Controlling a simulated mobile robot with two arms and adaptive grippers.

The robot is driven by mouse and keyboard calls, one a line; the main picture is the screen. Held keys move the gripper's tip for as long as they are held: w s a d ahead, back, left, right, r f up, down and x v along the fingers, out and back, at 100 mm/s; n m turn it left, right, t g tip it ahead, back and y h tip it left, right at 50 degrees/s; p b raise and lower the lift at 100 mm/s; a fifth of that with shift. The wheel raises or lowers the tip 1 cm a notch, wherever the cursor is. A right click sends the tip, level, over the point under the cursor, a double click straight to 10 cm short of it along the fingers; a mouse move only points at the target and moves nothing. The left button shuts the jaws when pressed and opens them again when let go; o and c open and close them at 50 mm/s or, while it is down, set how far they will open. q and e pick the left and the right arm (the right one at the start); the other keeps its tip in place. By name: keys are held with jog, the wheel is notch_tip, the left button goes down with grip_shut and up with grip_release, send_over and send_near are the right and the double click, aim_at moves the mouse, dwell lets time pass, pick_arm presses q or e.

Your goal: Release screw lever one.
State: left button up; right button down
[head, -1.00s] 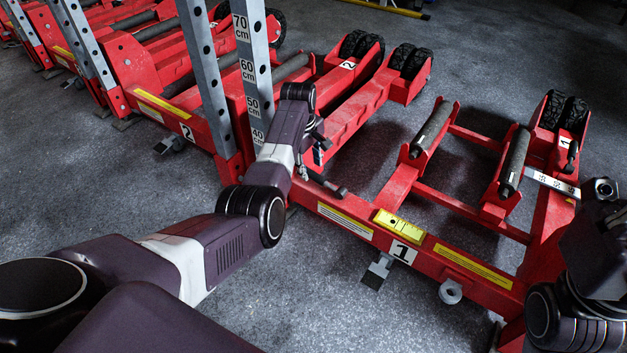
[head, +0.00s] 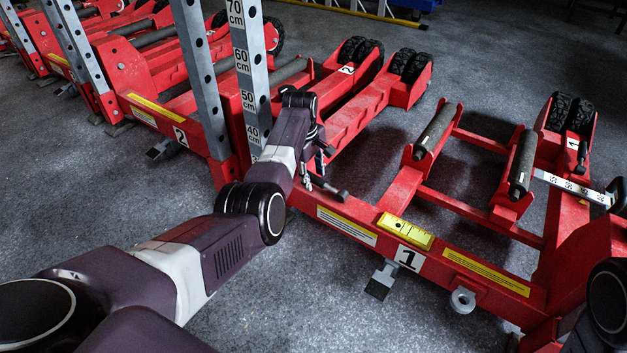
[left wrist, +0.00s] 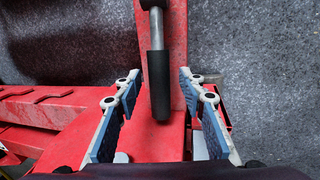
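The screw lever (head: 330,189) is a metal rod with a black grip on the red frame of the jack marked 1 (head: 470,275). In the left wrist view the lever (left wrist: 158,85) points toward me over a red beam. My left gripper (head: 316,165) is above the lever's end. In the left wrist view its fingers (left wrist: 159,88) are open, one on each side of the black grip, with gaps visible and nothing held. A similar small black-handled lever (head: 582,155) stands by the wheels at the right. My right arm shows only partly at the lower right; its gripper is not clearly visible.
A red jack marked 2 (head: 360,105) lies behind my left forearm, with a tall grey measuring post (head: 244,75) close by. Rollers (head: 435,130) sit on jack 1. A small grey foot (head: 381,281) sticks out in front. Grey floor in front is clear.

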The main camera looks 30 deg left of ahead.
pick_arm(q)
jog(key=shift+f, duration=0.1)
grip_shut()
dwell(0.3)
